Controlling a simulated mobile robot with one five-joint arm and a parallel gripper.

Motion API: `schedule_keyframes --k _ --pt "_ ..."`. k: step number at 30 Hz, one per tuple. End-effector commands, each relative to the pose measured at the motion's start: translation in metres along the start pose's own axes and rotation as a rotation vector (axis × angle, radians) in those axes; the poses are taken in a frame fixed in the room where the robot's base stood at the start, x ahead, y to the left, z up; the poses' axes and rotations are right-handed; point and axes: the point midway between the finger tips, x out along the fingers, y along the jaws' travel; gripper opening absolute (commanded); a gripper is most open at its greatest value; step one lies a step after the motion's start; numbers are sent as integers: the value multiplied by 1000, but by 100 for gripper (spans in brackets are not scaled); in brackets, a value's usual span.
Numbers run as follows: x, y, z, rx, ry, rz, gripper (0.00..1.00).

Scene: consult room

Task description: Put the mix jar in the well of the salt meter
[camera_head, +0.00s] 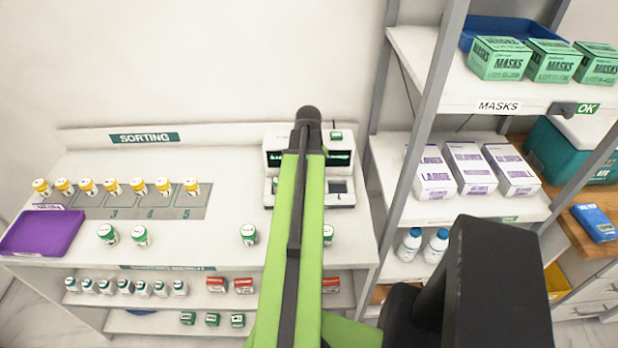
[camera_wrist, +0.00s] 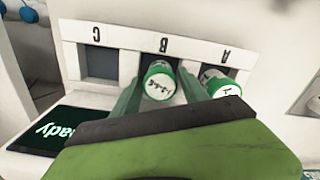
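The salt meter (camera_head: 345,197) is a white device on the counter in the camera_head view, partly hidden by my arm. In the camera_wrist view its panel (camera_wrist: 125,37) has bays marked A, B and C, with a lit "Ready" screen (camera_wrist: 60,130). A green-and-white jar (camera_wrist: 160,82) is at bay B between the fingers of my gripper (camera_wrist: 161,85), which touch both its sides. I cannot tell whether it rests in the well or hangs just above it. A second such jar (camera_wrist: 222,84) is at bay A. Bay C (camera_wrist: 98,63) is empty. The jars' labels are unclear.
Other green-and-white jars (camera_head: 249,235) stand on the counter. A row of yellow-capped jars (camera_head: 112,186) stands by the sorting mat, with a purple tray (camera_head: 42,232) at left. A grey-post rack (camera_head: 431,110) with boxes and bottles stands close at right.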

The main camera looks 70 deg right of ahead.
Motion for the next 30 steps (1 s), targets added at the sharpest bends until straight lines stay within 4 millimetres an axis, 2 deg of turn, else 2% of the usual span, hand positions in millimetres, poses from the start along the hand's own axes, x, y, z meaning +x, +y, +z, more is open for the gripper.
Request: schedule_keyframes --k 2,11,16,20,30 --pt "0 0 0 0 0 0 63" --pt "-1 0 0 -1 0 0 63" --pt "-13 -1 0 -1 0 0 63" --pt "-35 -1 0 -1 0 0 63" --pt "-110 -1 0 -2 0 0 63"
